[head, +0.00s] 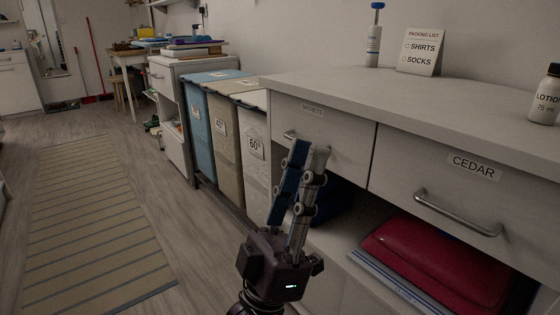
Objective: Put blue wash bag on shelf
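A dark blue item (335,203), possibly the wash bag, lies in the shadowed open shelf under the drawers. My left gripper (307,158) stands in front of it and hides part of it. The gripper points upward, with one bluish finger and one grey finger close together. From this angle I cannot tell whether they are open or shut, and I see nothing clearly held between them. The open shelf (345,240) runs below the drawers. My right gripper is not in view.
A red folded item (440,265) lies on a flat white-and-blue item at the right of the shelf. The CEDAR drawer (440,185) is shut above. The counter (400,95) holds bottles and a packing list card (421,52).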

